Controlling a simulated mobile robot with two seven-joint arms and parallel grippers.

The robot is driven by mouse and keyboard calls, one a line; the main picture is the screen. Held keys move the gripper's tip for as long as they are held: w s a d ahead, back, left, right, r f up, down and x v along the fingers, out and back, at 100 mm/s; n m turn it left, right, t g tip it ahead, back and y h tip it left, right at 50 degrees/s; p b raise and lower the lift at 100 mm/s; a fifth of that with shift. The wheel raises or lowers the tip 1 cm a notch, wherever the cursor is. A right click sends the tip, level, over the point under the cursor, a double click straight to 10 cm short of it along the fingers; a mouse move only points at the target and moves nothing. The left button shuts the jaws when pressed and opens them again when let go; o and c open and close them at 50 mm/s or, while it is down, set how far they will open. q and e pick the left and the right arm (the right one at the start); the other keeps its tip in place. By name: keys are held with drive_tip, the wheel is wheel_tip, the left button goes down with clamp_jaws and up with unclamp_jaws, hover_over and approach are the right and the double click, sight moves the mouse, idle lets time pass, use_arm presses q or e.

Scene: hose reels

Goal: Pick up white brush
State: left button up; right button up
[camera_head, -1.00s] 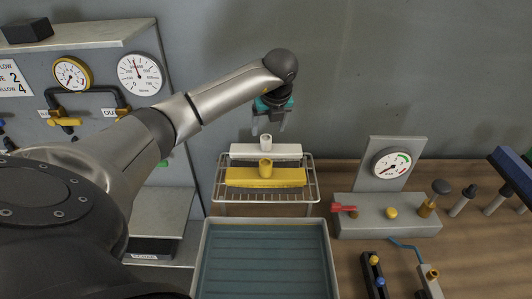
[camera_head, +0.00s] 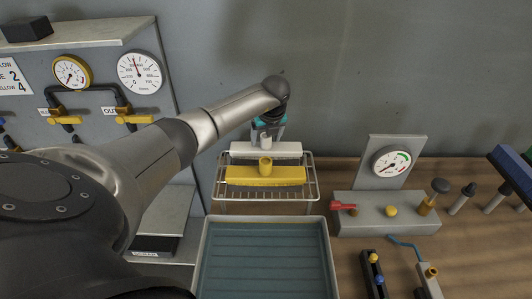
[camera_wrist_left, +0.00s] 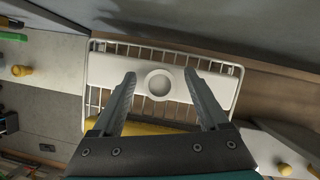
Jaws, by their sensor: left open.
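The white brush (camera_head: 265,150) lies on a wire rack (camera_head: 314,186), behind a yellow brush (camera_head: 264,176). Each has a long block body with a short round socket on top. My left gripper (camera_head: 267,137) is right above the white brush, its fingers open on either side of the socket. In the left wrist view the white brush (camera_wrist_left: 115,70) lies below my open fingers (camera_wrist_left: 160,85), with its round socket centred between them. Whether the fingers reach down to the socket's height is hard to tell. The yellow brush (camera_wrist_left: 155,128) is mostly hidden behind my gripper there. My right gripper is not in view.
A blue-lined tray (camera_head: 325,250) stands in front of the rack. A grey gauge box (camera_head: 375,212) with a red lever is to the right. A panel with gauges and yellow valves (camera_head: 65,120) stands at left. The grey wall is close behind the rack.

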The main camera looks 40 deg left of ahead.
use_arm(q)
clamp_jaws()
idle(0.7)
idle(0.8)
